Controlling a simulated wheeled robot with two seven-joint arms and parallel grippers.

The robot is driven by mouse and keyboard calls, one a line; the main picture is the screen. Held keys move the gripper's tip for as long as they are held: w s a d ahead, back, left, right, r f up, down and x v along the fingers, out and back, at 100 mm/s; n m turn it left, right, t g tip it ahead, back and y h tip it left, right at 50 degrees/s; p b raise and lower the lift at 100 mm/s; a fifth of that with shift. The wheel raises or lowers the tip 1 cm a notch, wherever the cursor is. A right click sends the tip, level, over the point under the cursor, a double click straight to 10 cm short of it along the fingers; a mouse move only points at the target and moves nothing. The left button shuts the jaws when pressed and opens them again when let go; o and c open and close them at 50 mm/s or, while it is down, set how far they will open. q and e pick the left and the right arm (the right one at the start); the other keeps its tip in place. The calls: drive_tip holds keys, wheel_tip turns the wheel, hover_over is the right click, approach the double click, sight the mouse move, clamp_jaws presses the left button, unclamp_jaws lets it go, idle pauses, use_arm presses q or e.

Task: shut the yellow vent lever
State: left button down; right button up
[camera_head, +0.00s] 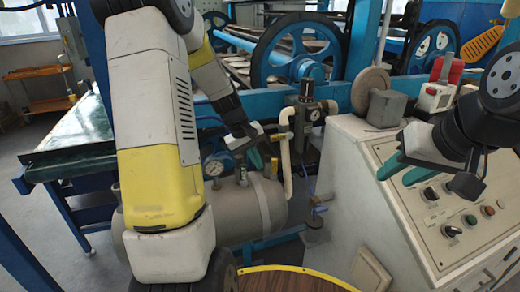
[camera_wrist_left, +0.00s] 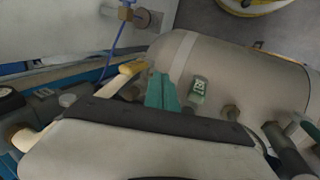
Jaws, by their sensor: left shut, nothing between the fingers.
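In the left wrist view a small yellow piece (camera_wrist_left: 133,67), which looks like the vent lever, sticks out beside a pale pipe, close to the left of my left fingers. My left gripper (camera_wrist_left: 162,92) has its teal fingers together and empty, over the beige tank. Whether the fingers touch anything is unclear. My right gripper (camera_head: 400,170) is over the control console, its teal fingers apart and empty.
A pale vertical pipe (camera_head: 285,160) and a grey valve (camera_head: 307,112) stand right of my left gripper. The console (camera_head: 350,170) fills the right. A green-labelled fitting (camera_wrist_left: 198,90) is beside my left fingers.

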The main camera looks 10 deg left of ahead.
use_arm(q)
drive_tip(key=shift+w+d, duration=0.6)
drive_tip(key=shift+d, duration=0.35)
drive_tip(key=shift+d, duration=0.1)
drive_tip(key=shift+w+d+r+y, duration=0.1)
drive_tip(key=shift+w+d+y, duration=0.05)
drive_tip(key=shift+y, duration=0.15)
